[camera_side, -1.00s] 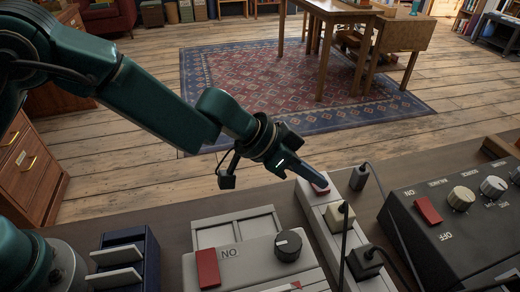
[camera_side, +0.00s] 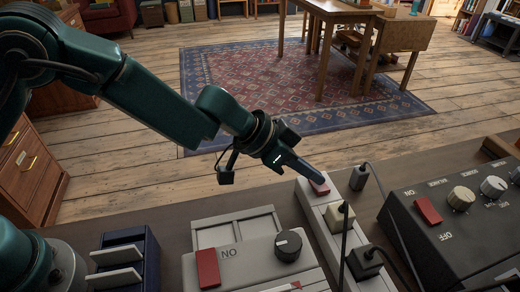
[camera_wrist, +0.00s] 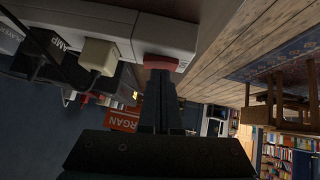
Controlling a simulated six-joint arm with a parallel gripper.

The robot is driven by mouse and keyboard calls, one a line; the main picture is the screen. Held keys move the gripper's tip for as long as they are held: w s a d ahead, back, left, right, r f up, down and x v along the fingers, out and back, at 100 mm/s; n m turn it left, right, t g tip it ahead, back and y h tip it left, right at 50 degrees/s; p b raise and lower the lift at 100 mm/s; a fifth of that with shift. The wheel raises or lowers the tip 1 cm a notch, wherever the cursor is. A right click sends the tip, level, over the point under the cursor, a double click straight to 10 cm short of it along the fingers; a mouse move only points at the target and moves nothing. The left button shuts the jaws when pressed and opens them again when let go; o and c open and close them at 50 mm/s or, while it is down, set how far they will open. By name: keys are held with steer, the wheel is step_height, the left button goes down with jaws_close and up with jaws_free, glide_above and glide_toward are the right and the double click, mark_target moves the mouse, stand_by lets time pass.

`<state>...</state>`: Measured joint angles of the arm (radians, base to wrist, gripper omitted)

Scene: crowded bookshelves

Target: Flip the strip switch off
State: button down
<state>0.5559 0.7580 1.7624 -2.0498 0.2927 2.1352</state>
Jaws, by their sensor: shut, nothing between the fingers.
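The power strip (camera_side: 318,222) is a long pale bar on the desk with plugs in it. Its red rocker switch (camera_side: 320,189) sits at the far end. My gripper (camera_side: 320,179) is shut and empty, its fingertips pointing down and right at the switch, just above it. In the wrist view the fingertips of my gripper (camera_wrist: 160,77) overlap the edge of the red switch (camera_wrist: 160,61) on the strip (camera_wrist: 105,22). I cannot tell whether they touch it. The switch's tilt is too small to read.
A cream plug (camera_side: 340,217) and black plugs (camera_side: 364,262) with cables stand along the strip. A grey box with a red switch and knob (camera_side: 288,245) is to the left. A dark amp (camera_side: 455,235) is to the right.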

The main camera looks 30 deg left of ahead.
steer(key=shift+w+r, duration=0.1)
steer(key=shift+r, duration=0.05)
stand_by(0.3)
steer(key=shift+w+a+r, duration=0.15)
steer(key=shift+r, duration=0.85)
steer(key=shift+w+a+r, duration=0.1)
steer(key=shift+a+r, duration=0.05)
steer(key=shift+r, duration=0.8)
steer(key=v, duration=1)
steer(key=shift+s+f, duration=0.15)
steer(key=shift+s+d, duration=0.5)
steer(key=shift+s, duration=0.05)
